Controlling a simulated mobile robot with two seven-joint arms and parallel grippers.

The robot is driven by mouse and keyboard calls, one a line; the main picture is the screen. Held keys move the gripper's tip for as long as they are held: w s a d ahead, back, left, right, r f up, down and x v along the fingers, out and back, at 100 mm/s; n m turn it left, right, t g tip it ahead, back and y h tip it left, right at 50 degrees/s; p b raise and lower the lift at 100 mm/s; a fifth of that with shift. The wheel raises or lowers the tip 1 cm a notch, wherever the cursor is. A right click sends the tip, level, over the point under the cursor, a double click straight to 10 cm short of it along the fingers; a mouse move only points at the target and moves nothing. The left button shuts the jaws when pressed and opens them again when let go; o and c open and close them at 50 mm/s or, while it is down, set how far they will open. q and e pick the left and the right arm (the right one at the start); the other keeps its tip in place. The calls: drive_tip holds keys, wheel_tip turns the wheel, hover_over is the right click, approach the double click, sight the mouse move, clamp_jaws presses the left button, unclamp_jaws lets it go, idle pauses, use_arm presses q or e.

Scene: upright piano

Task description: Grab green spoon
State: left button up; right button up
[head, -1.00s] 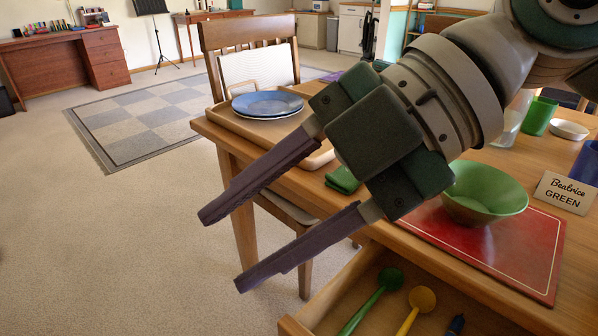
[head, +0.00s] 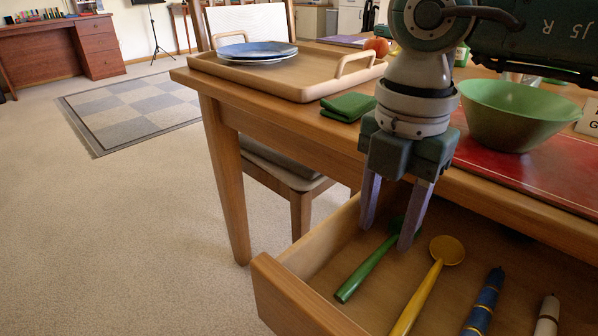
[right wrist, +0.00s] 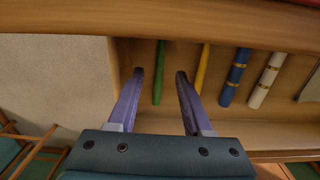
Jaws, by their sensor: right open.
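The green spoon (head: 365,269) lies in the open drawer (head: 330,262), its bowl end partly hidden behind my right gripper in the head view. My right gripper (head: 383,238) points down over the drawer, open and empty, with its fingertips near the spoon's bowl end. In the right wrist view the green spoon's handle (right wrist: 159,75) shows between the two fingers of the right gripper (right wrist: 159,74), beyond them. Whether the fingers touch the spoon, I cannot tell. My left gripper is not in view.
A yellow spoon (head: 428,286) lies just right of the green one. A blue rolled item (head: 484,303) and a white one (head: 547,316) lie further right. The drawer's left wall (head: 290,300) is close. Above stand a green bowl (head: 515,112) and a tray (head: 310,88).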

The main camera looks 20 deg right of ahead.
sight(382, 250)
drive_tip(key=f+b, duration=0.1)
drive_tip(key=f, duration=0.3)
drive_tip(key=shift+d+f+b, duration=0.2)
drive_tip(key=shift+b, duration=0.1)
drive_tip(key=shift+r, duration=0.1)
drive_tip(key=shift+c, duration=0.2)
clamp_jaws()
